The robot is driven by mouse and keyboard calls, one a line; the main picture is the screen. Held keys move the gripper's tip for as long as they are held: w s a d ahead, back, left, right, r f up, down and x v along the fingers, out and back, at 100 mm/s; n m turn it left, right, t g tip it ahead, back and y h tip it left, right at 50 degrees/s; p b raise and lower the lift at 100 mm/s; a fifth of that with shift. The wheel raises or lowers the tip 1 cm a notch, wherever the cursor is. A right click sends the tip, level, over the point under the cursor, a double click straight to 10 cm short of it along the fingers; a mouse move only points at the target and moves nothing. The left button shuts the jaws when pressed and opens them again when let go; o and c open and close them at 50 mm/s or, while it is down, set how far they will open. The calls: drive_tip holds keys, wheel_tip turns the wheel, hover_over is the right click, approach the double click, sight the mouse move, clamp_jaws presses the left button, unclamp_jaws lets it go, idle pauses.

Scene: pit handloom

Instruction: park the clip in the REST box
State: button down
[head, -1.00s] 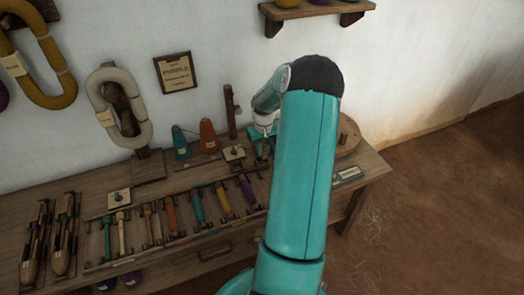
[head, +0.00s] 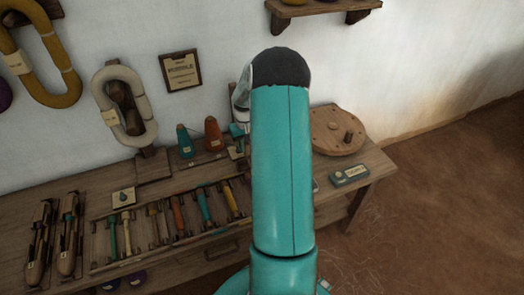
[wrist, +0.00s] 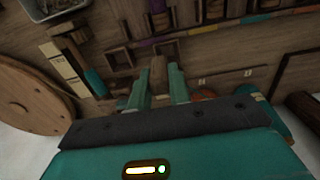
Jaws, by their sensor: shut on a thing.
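In the wrist view my gripper (wrist: 159,84) is shut, its two teal fingers on either side of a small brown wooden piece, which I take to be the clip (wrist: 158,72). The piece is held above the wooden bench. In the head view my arm hides most of the gripper and all of the clip. Two small square wooden frames lie beyond the fingers in the wrist view, one left (wrist: 118,59) and one behind the clip (wrist: 168,50). I cannot read a REST label on either.
A round wooden disc (head: 338,131) with a peg and a teal labelled block (head: 350,176) are at the bench's right end. Teal (head: 185,141) and orange (head: 213,134) cones stand by the wall. Coloured bobbins (head: 203,205) lie in a rack at the front.

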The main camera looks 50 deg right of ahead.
drive_tip(key=shift+w+f, duration=0.4)
drive_tip(key=shift+f, duration=1.15)
drive_tip(key=shift+w+f, duration=0.45)
drive_tip(key=shift+f, duration=1.1)
drive_tip(key=shift+w+f, duration=0.4)
drive_tip(key=shift+f, duration=1.15)
drive_tip(key=c, duration=0.9)
unclamp_jaws()
wheel_tip(320, 180, up, 8)
